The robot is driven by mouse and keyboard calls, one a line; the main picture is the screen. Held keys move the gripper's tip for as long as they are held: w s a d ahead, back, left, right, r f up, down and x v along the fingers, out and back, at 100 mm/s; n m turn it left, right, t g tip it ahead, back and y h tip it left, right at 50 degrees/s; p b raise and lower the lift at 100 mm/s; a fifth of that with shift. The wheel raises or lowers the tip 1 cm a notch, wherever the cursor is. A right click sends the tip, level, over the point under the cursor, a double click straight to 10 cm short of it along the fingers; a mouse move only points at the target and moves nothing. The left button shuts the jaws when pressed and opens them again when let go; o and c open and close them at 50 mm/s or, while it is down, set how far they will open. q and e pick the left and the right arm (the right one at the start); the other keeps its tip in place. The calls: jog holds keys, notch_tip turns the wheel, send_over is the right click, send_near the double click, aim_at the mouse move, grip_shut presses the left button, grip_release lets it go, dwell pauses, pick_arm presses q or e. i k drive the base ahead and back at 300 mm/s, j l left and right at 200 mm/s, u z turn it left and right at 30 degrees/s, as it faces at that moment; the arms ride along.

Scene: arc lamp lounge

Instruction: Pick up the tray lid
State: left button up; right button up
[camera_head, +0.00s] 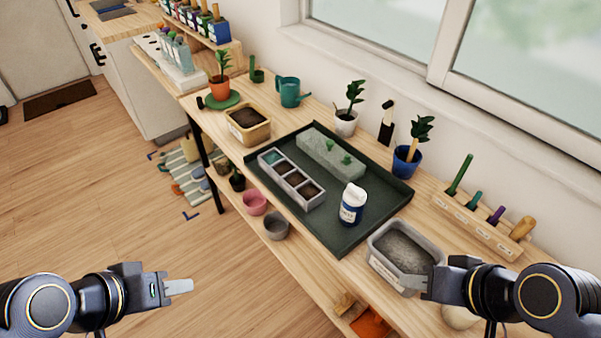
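A dark green tray (349,237) lies on the wooden bench. On it are a long grey, see-through-looking box shape (322,148) with small green sprouts at it, a grey seedling tray (270,160) with several cells, and a white bottle (352,203) with a blue label. The long shape may be the tray lid; I cannot tell for sure. My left gripper (180,287) is over the floor, left of the bench, apart from everything. My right gripper (412,283) is at the front of a grey tub, far from the long shape. Neither finger gap shows clearly.
The grey tub (378,263) of soil stands at the right, a tan soil tub (265,133) at the left. Potted plants and a teal watering can (289,92) line the back. A wooden tool rack (470,216) is at the right.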

aim_at(322, 149)
jog(key=i+j, duration=0.25)
jog(key=j, duration=0.15)
jog(key=i+j, duration=0.3)
jog(key=i+j+z, duration=0.1)
jog(key=i+j, duration=0.15)
jog(key=j, duration=0.25)
